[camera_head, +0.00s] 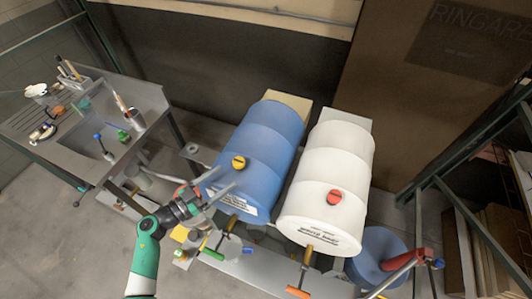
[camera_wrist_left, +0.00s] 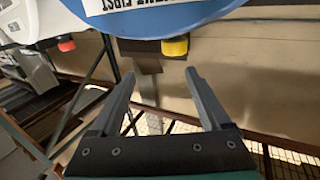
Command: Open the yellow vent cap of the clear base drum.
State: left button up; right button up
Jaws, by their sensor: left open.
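A blue drum (camera_head: 260,140) lies on its side on a stand, with a white label on its front end. A yellow vent cap (camera_head: 239,162) sits on top near that end. It also shows in the left wrist view (camera_wrist_left: 175,46), below the blue drum (camera_wrist_left: 200,14). My left gripper (camera_head: 224,180) is open and empty by the front end of the blue drum, a little below the cap. In the left wrist view its two fingers (camera_wrist_left: 161,73) point toward the cap with a gap between them; the cap is beyond the tips. I do not see my right gripper.
A white drum (camera_head: 330,180) with a red cap (camera_head: 334,197) lies right of the blue one. Taps with a green handle (camera_head: 213,254) and an orange handle (camera_head: 297,291) stick out below. A blue bucket (camera_head: 376,250) stands right. A cluttered bench (camera_head: 70,158) is at left.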

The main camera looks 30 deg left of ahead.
aim_at(234, 166)
pick_arm(q)
jog(key=shift+s+a+f+n+y, duration=0.5)
jog(key=shift+s+a+f, duration=0.5)
jog(key=shift+s, duration=0.1)
jog(key=shift+a+r, duration=0.25)
jog(key=w+b, duration=0.1)
jog(key=w, duration=0.2)
jog(key=w+d, duration=0.1)
jog(key=w, duration=0.2)
jog(key=w+d+b, duration=0.1)
jog(key=w, duration=0.3)
jog(key=shift+w+b, duration=0.1)
jog(key=shift+b, duration=0.25)
jog(key=shift+w+d+r, duration=0.1)
jog(key=shift+w, duration=0.45)
grip_shut()
pick_arm(e)
jog(key=f, duration=0.3)
jog(key=shift+s+a+f, duration=0.1)
jog(key=shift+s+f, duration=0.15)
jog(key=shift+s, duration=0.05)
